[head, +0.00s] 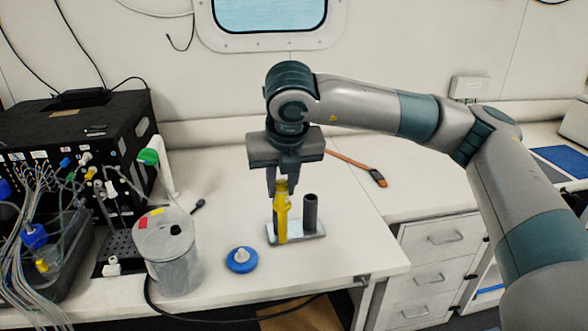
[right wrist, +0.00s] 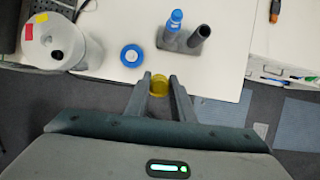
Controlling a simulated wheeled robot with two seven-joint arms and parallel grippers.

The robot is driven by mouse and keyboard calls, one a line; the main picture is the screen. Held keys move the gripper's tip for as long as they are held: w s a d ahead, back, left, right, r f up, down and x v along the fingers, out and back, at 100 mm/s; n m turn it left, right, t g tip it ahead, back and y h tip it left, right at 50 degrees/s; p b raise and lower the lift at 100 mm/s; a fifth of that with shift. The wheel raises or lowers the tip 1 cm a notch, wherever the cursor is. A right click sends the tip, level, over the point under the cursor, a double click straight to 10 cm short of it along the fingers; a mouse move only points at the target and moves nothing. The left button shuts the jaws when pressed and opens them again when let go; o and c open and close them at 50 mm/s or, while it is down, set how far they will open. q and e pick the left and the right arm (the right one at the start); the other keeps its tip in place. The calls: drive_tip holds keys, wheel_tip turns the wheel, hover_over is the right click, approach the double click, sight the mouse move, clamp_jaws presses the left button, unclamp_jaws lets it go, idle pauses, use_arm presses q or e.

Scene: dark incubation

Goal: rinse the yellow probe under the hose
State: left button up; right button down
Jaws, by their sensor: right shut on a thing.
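My right gripper (head: 282,190) is shut on the yellow probe (head: 282,222), which hangs upright below the fingers. In the right wrist view the probe (right wrist: 158,86) shows end-on between the fingertips. In the head view it overlaps a small metal stand (head: 316,236); in the wrist view it is apart from the stand (right wrist: 184,46). The stand has a dark tube (head: 310,212) and a blue-topped piece (right wrist: 175,20), hidden in the head view. I cannot tell for certain which thing is the hose. My left gripper is not in view.
A grey canister (head: 168,262) with a dark opening and red and yellow labels stands left. A black box (head: 80,150) with many cables fills the far left. An orange-and-black tool (head: 358,168) lies at the back.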

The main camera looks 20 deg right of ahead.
drive_tip(key=s+a+f+n+g+y, duration=0.3)
drive_tip(key=s+f+n, duration=0.1)
drive_tip(key=f+n, duration=0.7)
drive_tip(key=s+a+f+n+g+y, duration=0.25)
drive_tip(key=s+f+n, duration=0.25)
drive_tip(key=f+n, duration=0.6)
drive_tip(key=s+d+f+n+g+h+b, duration=0.1)
drive_tip(key=s+d+f+n+g+h, duration=0.2)
drive_tip(key=s+f+n, duration=0.5)
drive_tip(key=d+f+n+h, duration=0.1)
drive_tip(key=n, duration=0.7)
drive_tip(key=shift+s+f+g+h, duration=0.25)
drive_tip(key=shift+s+g+h, duration=0.1)
drive_tip(key=shift+s, duration=0.05)
drive_tip(key=shift+d, duration=0.15)
